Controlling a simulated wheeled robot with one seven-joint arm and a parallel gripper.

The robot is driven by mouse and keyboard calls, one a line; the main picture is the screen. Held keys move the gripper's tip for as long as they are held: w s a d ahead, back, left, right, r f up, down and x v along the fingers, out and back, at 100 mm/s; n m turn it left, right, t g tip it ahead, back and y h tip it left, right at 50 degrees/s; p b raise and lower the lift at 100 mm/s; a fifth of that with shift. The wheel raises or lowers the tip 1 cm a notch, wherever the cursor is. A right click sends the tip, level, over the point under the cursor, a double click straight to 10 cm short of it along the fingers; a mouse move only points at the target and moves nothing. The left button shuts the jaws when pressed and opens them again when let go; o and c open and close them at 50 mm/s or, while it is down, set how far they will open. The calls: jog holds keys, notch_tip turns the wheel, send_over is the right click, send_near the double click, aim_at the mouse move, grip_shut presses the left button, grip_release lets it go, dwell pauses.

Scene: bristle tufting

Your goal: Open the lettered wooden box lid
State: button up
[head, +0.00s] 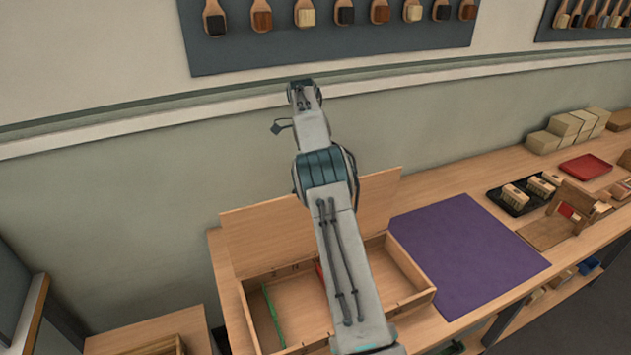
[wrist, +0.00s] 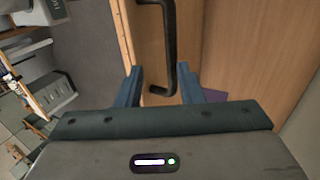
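The wooden box (head: 412,264) sits on the bench in the head view. Its lid (head: 262,232) stands raised along the back edge, so the inside shows. A green strip (head: 273,317) lies inside, and a red item is partly hidden behind my arm. Any lettering is too small to read. In the wrist view, my gripper (wrist: 161,86) has its two blue fingers apart. The end of a black bar handle (wrist: 168,40) on a wooden panel shows between the fingertips, with gaps on both sides. My arm hides the middle of the box and lid in the head view.
A purple mat (head: 468,250) lies right of the box. Further right are a black tray (head: 513,203), a red tray (head: 586,167) and stacked tan blocks (head: 565,126). A wall board (head: 330,42) with brushes hangs above. Another wooden box (head: 150,350) is at lower left.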

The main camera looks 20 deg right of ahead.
jog(key=s+d+r+b, duration=0.3)
jog(key=s+d+r, duration=0.4)
jog(key=s+d, duration=0.1)
jog(key=shift+d, duration=0.4)
jog(key=shift+w, duration=0.1)
jog(key=s+a+r+n+t+b, duration=0.1)
jog(key=s+a+r+n+t, duration=0.3)
jog(key=s+a+n, duration=0.65)
jog(key=s+a+f+n+t, duration=0.1)
jog(key=s+a+f+n, duration=0.1)
jog(key=s, duration=0.4)
jog(key=s+a+f+n+t+b, duration=0.1)
jog(key=s+a+f+n+t, duration=0.1)
jog(key=s+a+f, duration=0.3)
jog(key=s+a+f+n+t, duration=0.2)
jog(key=s+a+f+n, duration=0.1)
jog(key=s, duration=0.4)
jog(key=shift+a+f, duration=0.2)
jog(key=shift+a, duration=0.4)
